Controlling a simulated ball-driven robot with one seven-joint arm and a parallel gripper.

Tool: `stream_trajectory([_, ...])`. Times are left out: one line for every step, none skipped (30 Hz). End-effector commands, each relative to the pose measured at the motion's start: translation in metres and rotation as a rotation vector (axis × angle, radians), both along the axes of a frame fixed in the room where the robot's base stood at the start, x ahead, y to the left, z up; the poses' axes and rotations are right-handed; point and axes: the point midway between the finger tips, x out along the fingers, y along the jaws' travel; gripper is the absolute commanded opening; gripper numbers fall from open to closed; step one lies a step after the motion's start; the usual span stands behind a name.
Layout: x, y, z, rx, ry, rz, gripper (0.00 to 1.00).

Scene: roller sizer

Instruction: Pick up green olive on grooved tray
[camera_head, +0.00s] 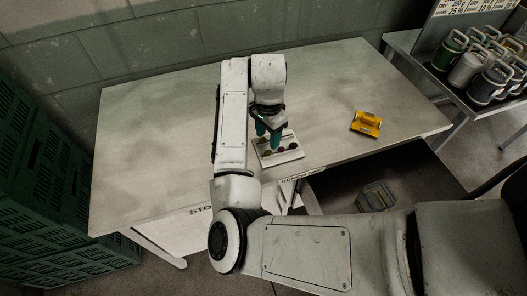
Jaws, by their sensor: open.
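The grooved tray (291,156) is a small white tray near the front edge of the table, with a few small dark and coloured round items on it. My gripper (269,136), with green-teal fingers, points down over the back left part of the tray. It is open. Greenish and yellowish spots show on the tray close to the fingers, but they are too small to tell which is the green olive. The fingers and wrist hide part of the tray. I cannot tell whether the fingertips touch anything.
A yellow object (366,123) lies on the pale table (150,150) to the right. Several lidded canisters (466,68) stand on a side table at the far right. Green crates (45,190) stack at the left. A wire basket (376,196) is below the table. The table's left side is clear.

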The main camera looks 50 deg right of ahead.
Motion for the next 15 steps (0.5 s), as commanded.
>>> stream_trajectory([0.0, 0.0, -0.006, 0.001, 0.003, 0.002, 0.51])
stream_trajectory([0.0, 0.001, -0.009, 0.0, 0.002, 0.003, 0.51])
stream_trajectory([0.0, 0.0, -0.013, 0.0, 0.0, 0.003, 0.51])
stream_trajectory([0.001, 0.0, -0.015, 0.001, -0.001, 0.004, 0.51])
stream_trajectory([0.0, 0.001, -0.017, 0.001, -0.001, 0.004, 0.51])
stream_trajectory([0.0, 0.0, -0.019, 0.002, -0.001, 0.003, 0.51])
stream_trajectory([0.0, 0.0, -0.02, 0.002, 0.0, 0.003, 0.51])
stream_trajectory([0.0, 0.0, -0.022, 0.001, 0.0, 0.003, 0.51])
stream_trajectory([0.0, 0.0, -0.025, 0.001, 0.0, 0.003, 0.51])
stream_trajectory([0.0, 0.0, -0.028, 0.001, 0.002, 0.004, 0.51])
stream_trajectory([0.0, -0.001, -0.032, 0.001, 0.002, 0.004, 0.51])
stream_trajectory([0.0, -0.001, -0.038, 0.002, 0.002, 0.003, 0.51])
stream_trajectory([0.0, -0.001, -0.043, 0.002, 0.002, 0.004, 0.51])
stream_trajectory([0.0, -0.001, -0.047, 0.003, 0.0, 0.004, 0.51])
stream_trajectory([0.0, -0.001, -0.054, 0.002, 0.001, 0.005, 0.51])
